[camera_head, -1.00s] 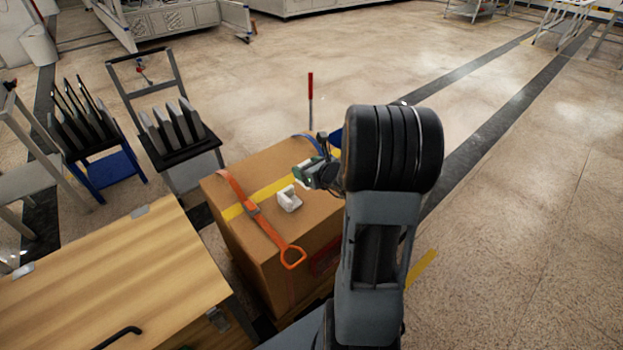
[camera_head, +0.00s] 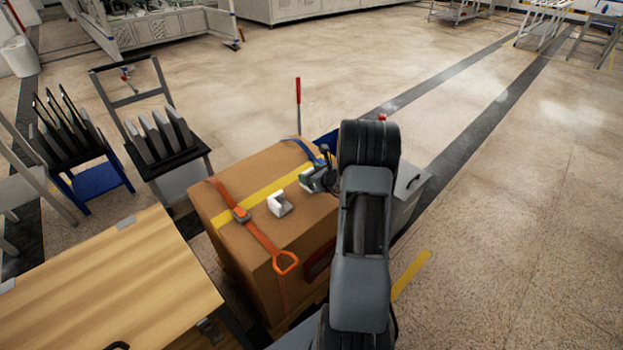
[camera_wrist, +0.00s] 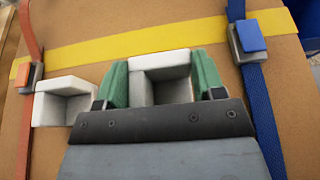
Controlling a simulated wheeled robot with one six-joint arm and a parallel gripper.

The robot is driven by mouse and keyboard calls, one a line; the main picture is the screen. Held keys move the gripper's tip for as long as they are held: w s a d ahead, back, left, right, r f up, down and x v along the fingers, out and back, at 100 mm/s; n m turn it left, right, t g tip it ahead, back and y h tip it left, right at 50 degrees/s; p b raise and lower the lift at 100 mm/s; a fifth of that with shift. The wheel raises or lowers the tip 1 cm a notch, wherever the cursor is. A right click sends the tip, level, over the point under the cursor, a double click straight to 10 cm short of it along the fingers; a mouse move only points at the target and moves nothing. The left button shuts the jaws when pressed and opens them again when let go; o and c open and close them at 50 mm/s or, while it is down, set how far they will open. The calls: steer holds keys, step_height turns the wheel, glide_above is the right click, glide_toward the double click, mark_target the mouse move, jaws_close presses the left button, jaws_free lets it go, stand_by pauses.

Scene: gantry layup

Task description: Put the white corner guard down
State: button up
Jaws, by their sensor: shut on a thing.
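My gripper (camera_wrist: 158,85) has green fingers. They are shut on a white corner guard (camera_wrist: 165,62), an L-shaped piece seen between them in the wrist view. In the head view my gripper (camera_head: 308,178) is over the right part of the brown box (camera_head: 225,250), between the orange and blue straps; the held guard is mostly hidden there. I cannot tell whether it touches the box top. A second white corner guard (camera_head: 280,204) lies on the box beside the orange strap; it also shows at left in the wrist view (camera_wrist: 55,105).
An orange strap (camera_head: 262,240) with a buckle and a blue strap (camera_wrist: 258,100) cross the box. Yellow tape (camera_wrist: 110,48) runs along its top. A wooden table (camera_head: 110,280) stands at the lower left, with carts of dark panels (camera_head: 165,140) behind. The floor at right is open.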

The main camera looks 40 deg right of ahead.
steer(key=shift+f, duration=0.75)
steer(key=shift+f+b, duration=0.2)
steer(key=shift+b, duration=0.1)
steer(key=o, duration=0.9)
steer(key=shift+r, duration=0.2)
